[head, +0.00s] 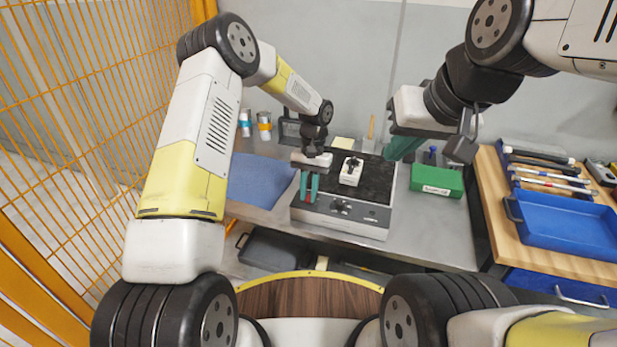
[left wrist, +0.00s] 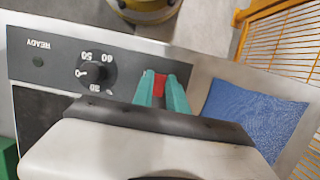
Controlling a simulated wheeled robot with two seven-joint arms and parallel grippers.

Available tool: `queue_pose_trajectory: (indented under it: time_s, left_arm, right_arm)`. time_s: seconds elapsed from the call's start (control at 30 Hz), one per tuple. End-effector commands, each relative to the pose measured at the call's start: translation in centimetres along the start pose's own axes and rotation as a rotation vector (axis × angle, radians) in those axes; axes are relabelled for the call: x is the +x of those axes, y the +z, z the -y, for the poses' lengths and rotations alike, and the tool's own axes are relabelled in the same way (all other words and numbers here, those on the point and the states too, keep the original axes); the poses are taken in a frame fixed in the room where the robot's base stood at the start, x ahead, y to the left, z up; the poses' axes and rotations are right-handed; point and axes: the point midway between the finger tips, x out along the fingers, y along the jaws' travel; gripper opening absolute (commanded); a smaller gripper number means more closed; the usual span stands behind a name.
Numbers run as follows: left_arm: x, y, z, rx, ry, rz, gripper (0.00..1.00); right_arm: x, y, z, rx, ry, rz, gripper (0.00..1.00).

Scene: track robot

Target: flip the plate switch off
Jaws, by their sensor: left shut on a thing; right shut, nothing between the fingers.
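The plate switch (left wrist: 159,85) is a red rocker on the dark front panel of the hot plate (head: 373,218). My left gripper (head: 308,196) is at the left end of that panel, its teal fingers pointing down. In the left wrist view its fingers (left wrist: 163,92) stand on either side of the red switch and are closed on it. Which way the rocker is tilted cannot be told. A dial (left wrist: 95,72) with numbers sits beside the switch. My right gripper (head: 404,147) is shut and empty, above the bench right of the hot plate.
A white object (head: 351,171) stands on the dark top of the hot plate. A green box (head: 437,180) is to the right, and a blue cloth (head: 258,181) to the left. A wooden table with a blue tray (head: 565,226) is at far right. Orange fencing (head: 75,95) is at left.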

Motion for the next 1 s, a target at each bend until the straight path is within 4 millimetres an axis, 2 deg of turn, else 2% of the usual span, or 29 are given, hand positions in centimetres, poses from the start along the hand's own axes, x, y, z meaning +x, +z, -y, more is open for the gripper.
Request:
queue_pose_trajectory:
  time_s: [0.13,0.17,0.27,0.57,0.67,1.0]
  left_arm:
    - [0.0,0.0,0.1,-0.001,-0.001,-0.001,0.0]
    - [0.0,0.0,0.1,-0.001,-0.001,-0.001,0.2]
    - [0.0,0.0,0.1,-0.001,-0.001,-0.001,0.4]
    - [-0.1,0.0,0.0,-0.001,-0.001,-0.002,0.4]
    - [-0.7,0.0,0.0,-0.001,-0.001,-0.004,0.4]
    - [-6.1,-0.1,0.1,-0.001,-0.002,-0.005,0.4]
  right_arm:
    - [0.0,0.0,0.0,0.0,0.0,0.0,0.0]
    - [0.0,0.0,0.0,0.0,0.0,0.0,0.0]
    - [0.0,0.0,0.0,0.0,0.0,0.0,0.0]
    - [0.0,0.0,0.0,0.0,0.0,0.0,0.0]
    - [0.0,0.0,0.0,0.0,0.0,0.0,0.0]
    - [0.0,0.0,0.0,0.0,0.0,0.0,0.0]
